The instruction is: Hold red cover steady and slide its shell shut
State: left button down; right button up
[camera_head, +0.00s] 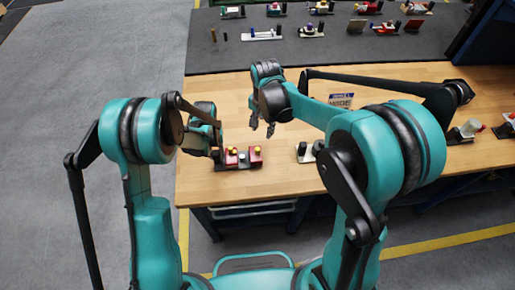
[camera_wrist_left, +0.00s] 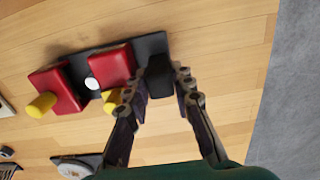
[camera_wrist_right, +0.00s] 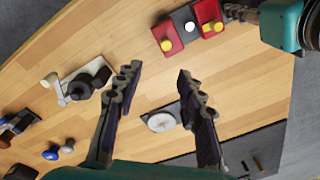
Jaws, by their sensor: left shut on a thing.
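The red cover assembly (camera_head: 242,157) lies on the wooden table near its left front corner. In the left wrist view it has a black base, a red block with a yellow knob (camera_wrist_left: 57,92), a second red block (camera_wrist_left: 110,66) and a white button between them. A gap shows between the red blocks. My left gripper (camera_wrist_left: 163,75) is shut on the black block (camera_wrist_left: 158,76) at the end of the base. My right gripper (camera_wrist_right: 157,77) is open and empty, above the table and apart from the assembly, which shows in the right wrist view (camera_wrist_right: 168,38).
A pale fixture with black cylinders (camera_wrist_right: 76,84) and a round white disc on a dark base (camera_wrist_right: 161,122) lie on the table. A small sign (camera_head: 341,100) stands further back. Several parts sit on the dark mat (camera_head: 215,50) behind. The table's left edge is close.

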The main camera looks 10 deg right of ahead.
aim_at(258, 149)
jog(key=shift+m+g, duration=0.4)
jog(key=shift+m, duration=0.1)
jog(key=f, duration=0.5)
jog(key=w+a+f, duration=0.1)
jog(key=f, duration=0.9)
jog(key=shift+w+a, duration=0.15)
jog(key=shift+a, duration=0.05)
grip_shut()
